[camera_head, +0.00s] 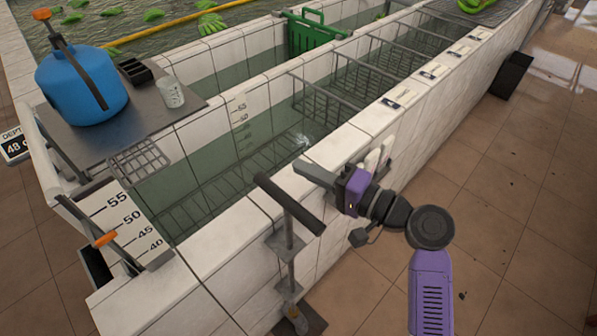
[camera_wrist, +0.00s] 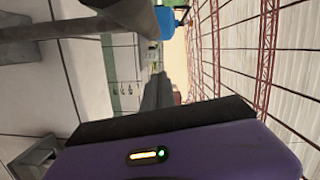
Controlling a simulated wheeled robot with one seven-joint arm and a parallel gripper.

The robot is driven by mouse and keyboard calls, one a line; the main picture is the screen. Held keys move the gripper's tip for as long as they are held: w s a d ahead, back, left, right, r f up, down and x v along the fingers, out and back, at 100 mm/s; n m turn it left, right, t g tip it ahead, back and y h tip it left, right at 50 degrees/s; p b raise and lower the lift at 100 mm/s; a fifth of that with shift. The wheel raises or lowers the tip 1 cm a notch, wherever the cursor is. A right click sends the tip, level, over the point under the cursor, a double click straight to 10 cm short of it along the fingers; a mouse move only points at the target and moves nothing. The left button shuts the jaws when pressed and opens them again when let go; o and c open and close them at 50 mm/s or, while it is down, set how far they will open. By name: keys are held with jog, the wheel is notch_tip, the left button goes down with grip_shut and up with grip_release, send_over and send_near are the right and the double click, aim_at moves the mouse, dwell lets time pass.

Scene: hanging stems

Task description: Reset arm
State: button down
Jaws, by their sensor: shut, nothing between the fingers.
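In the wrist view, the dark fingers (camera_wrist: 158,92) show in the middle, closed together, above my purple gripper body.
A blue container (camera_head: 82,88) stands on a grey shelf at the left, beside a clear cup (camera_head: 170,92). Wire racks (camera_head: 335,105) sit in the water channel behind the wall. A green crate (camera_head: 316,40) is farther back. The brown tiled floor (camera_head: 500,200) at right is mostly clear.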

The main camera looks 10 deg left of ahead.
jog(key=b+v, duration=0.2)
jog(key=v, duration=0.6)
jog(key=w+d+m+t+h, duration=0.2)
jog(key=w+d+t+h, duration=0.2)
jog(key=w+d+t, duration=0.15)
jog(key=s+d+f+t+h, duration=0.3)
jog(key=s+d+f+h, duration=0.3)
jog(key=s+d+h, duration=0.3)
jog(key=s+d+f+n+g+h, duration=0.1)
jog(key=s+n, duration=0.4)
jog(key=s, duration=2.6)
jog(key=shift+s+d+g+h, duration=0.3)
jog(key=shift+d+g+h, duration=0.2)
jog(key=shift+h, duration=0.2)
jog(key=shift+f, duration=0.1)
